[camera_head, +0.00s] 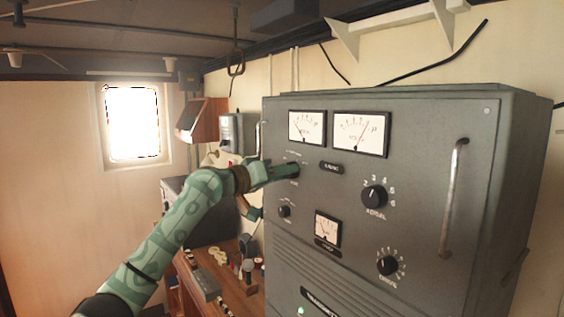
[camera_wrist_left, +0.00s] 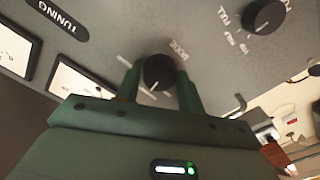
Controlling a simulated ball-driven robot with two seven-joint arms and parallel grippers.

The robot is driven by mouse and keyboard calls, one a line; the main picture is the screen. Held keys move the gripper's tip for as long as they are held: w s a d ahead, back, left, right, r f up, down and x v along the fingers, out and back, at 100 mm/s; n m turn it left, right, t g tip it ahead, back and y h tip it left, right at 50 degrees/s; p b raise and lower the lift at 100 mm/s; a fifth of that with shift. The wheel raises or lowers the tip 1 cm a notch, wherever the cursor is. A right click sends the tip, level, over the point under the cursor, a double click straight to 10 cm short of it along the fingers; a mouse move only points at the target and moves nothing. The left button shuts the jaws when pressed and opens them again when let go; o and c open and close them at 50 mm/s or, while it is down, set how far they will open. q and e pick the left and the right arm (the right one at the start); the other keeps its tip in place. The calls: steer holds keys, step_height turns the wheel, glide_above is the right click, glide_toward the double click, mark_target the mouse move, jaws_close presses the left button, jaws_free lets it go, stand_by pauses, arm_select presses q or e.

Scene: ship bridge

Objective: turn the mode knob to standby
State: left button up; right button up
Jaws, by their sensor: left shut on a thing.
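The mode knob (camera_wrist_left: 158,72) is a round black knob on the grey transmitter panel (camera_head: 430,130), with the word MODE beside it in the left wrist view. A short white pointer line on it faces the gripper's palm in that view. My left gripper (camera_head: 292,170) reaches the panel's upper left, below the left meter. In the left wrist view its two green fingers (camera_wrist_left: 160,88) stand on either side of the knob, shut on it. The gripper hides the knob in the head view, and the position legends are too small to read. My right gripper is not in view.
A smaller black knob (camera_head: 284,211) sits below the gripper. Two larger knobs, the upper (camera_head: 374,197) and the lower (camera_head: 388,265), are to the right. Meters (camera_head: 361,134) and a vertical handle (camera_head: 453,198) stand out on the panel. A cluttered wooden desk (camera_head: 236,290) is at the left.

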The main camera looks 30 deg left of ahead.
arm_select(q)
steer(key=shift+r+n+p, duration=0.1)
steer(key=shift+n+p, duration=0.45)
steer(key=shift+n, duration=0.25)
steer(key=o, duration=1)
steer(key=shift+a, duration=0.1)
steer(key=b+v, duration=0.9)
steer(key=v, duration=0.7)
steer(key=shift+b, duration=0.4)
steer(key=shift+s, duration=0.2)
